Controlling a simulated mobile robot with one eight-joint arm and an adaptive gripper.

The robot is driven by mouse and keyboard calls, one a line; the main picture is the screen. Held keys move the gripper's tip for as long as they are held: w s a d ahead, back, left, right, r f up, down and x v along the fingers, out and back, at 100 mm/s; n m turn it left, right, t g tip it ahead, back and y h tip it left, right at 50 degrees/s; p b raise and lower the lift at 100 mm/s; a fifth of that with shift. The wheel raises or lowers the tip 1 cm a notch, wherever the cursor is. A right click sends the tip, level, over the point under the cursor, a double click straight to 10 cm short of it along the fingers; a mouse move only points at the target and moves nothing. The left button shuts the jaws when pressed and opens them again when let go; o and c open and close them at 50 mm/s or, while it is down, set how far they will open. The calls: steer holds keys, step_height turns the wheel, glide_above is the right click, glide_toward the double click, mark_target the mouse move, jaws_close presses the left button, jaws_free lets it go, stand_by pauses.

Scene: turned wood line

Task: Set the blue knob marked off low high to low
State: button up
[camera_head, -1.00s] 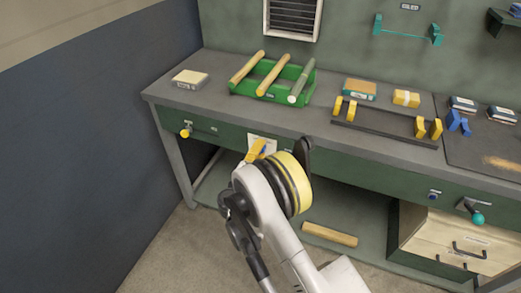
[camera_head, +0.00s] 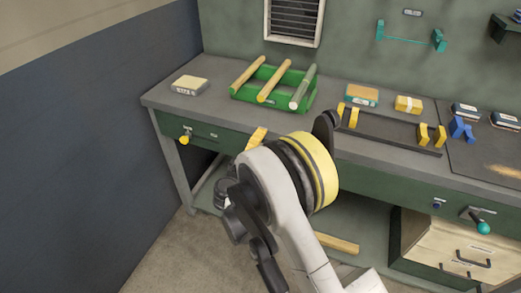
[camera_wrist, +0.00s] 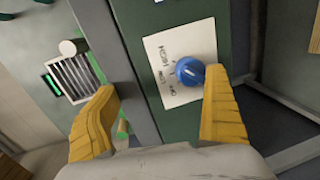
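The blue knob (camera_wrist: 190,71) sits on a white plate (camera_wrist: 168,50) marked HIGH, LOW and OFF, on a dark green panel. In the head view, one yellow finger (camera_head: 257,138) shows at the bench's front edge, and my arm hides the knob and plate.
On the bench (camera_head: 220,118) are a green rack (camera_head: 240,95) with rods, a black holder (camera_head: 385,130) and small boxes. A yellow knob (camera_head: 184,140) is at the front left; a teal-tipped handle (camera_head: 483,228) is at the right. A wood bar (camera_head: 337,243) lies below.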

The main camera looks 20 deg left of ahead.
steer(key=shift+n+t, duration=0.5)
steer(key=shift+t, duration=0.3)
steer(key=r, duration=0.5)
steer(key=shift+w+r, duration=0.25)
steer(key=shift+m+g, duration=0.6)
steer(key=shift+g, duration=0.3)
steer(key=f, duration=0.4)
steer(key=shift+s, duration=0.4)
steer(key=shift+s+d, duration=0.1)
steer(key=shift+s, duration=0.6)
steer(key=shift+s+d+r, duration=0.1)
steer(key=shift+s+r, duration=0.1)
steer(key=shift+s, duration=0.35)
steer(key=shift+s+d+r, duration=0.1)
steer(key=shift+s+r, duration=0.05)
steer(key=shift+s, duration=0.4)
steer(key=c, duration=0.5)
steer(key=shift+s+a+f, duration=0.15)
steer(key=shift+f, duration=0.1)
steer(key=shift+s+a+f, duration=0.1)
steer(key=shift+s+a, duration=0.05)
steer(key=shift+s, duration=2.15)
steer(key=shift+s+a, duration=0.15)
steer(key=shift+s, duration=2.15)
steer(key=shift+w, duration=0.1)
